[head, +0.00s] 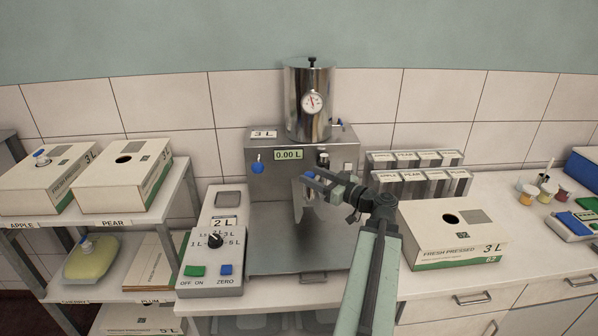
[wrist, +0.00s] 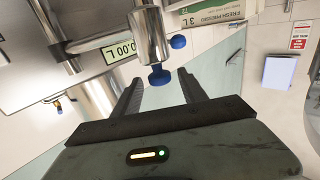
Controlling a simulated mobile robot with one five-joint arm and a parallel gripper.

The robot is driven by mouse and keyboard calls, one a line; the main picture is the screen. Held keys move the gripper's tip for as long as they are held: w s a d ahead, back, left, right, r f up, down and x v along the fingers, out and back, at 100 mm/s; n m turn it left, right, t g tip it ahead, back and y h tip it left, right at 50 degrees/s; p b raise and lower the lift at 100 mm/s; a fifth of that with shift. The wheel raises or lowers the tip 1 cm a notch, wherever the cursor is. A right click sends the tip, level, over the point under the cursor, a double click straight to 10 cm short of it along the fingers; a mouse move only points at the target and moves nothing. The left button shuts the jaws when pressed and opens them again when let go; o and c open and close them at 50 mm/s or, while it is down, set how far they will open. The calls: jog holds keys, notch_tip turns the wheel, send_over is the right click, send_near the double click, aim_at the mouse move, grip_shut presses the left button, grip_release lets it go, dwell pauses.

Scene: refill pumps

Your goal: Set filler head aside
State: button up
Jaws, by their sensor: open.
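The filling machine (head: 262,222) stands on the counter with a steel tank (head: 307,100) on top. A silver nozzle with a blue tip, which looks like the filler head (wrist: 149,35), shows in the wrist view. Its blue tip (wrist: 160,77) appears between my gripper's fingers in that picture. I cannot tell whether they touch it. My gripper (head: 308,182) is open in front of the machine, and my arm partly hides the machine's right side. In the head view, the silver fitting (head: 322,159) shows above my gripper.
A control box (head: 214,240) stands left of the machine. A juice carton (head: 450,235) lies on the counter at right, near small labelled boxes (head: 420,182). More cartons (head: 125,175) fill the left shelf. A digital display (head: 289,155) reads 0.00 L.

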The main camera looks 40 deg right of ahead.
jog(key=w, duration=0.4)
jog(key=shift+w+a, duration=0.2)
jog(key=shift+w, duration=0.2)
grip_shut()
dwell(1.0)
